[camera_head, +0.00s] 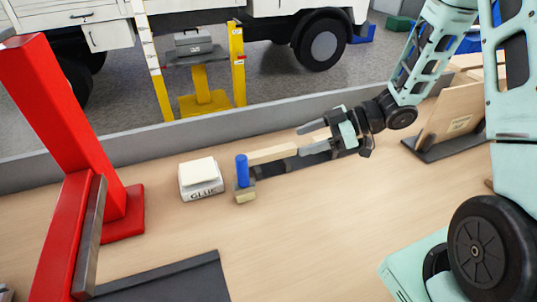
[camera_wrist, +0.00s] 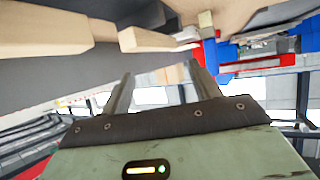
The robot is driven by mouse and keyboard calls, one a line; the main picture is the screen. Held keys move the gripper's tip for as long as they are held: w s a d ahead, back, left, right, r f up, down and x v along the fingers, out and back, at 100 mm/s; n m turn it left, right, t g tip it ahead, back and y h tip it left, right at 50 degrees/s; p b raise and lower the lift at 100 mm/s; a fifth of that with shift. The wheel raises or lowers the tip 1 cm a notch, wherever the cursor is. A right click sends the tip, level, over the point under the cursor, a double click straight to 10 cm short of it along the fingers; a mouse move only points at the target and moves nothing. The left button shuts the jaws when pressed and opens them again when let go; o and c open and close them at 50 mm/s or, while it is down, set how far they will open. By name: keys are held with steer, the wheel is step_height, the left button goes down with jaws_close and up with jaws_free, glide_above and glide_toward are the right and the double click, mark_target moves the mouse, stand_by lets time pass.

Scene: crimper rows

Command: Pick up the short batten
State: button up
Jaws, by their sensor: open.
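A light wooden batten (camera_head: 272,154) lies along a dark flat bar (camera_head: 295,163) on the bench, its left end beside an upright blue cylinder (camera_head: 242,168). I cannot tell for sure whether it is the short batten. My gripper (camera_head: 306,136) is open, its fingers pointing left, close to the batten's right end. The near finger overlaps that end in the picture, so contact is unclear. In the wrist view the fingers (camera_wrist: 160,70) are apart with no wood held between them. Two pale wooden pieces show above them, a larger one (camera_wrist: 45,36) and a shorter one (camera_wrist: 155,39).
A white glue box (camera_head: 202,181) with a pale top stands left of the blue cylinder. A red post frame (camera_head: 75,120) stands at the left. A dark plate (camera_head: 165,280) lies at the front. A brown panel (camera_head: 452,112) leans at the right. The bench middle is clear.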

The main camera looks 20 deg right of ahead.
mark_target(270, 151)
steer(key=x, duration=0.9)
steer(key=shift+w, duration=0.35)
steer(key=c, duration=1.3)
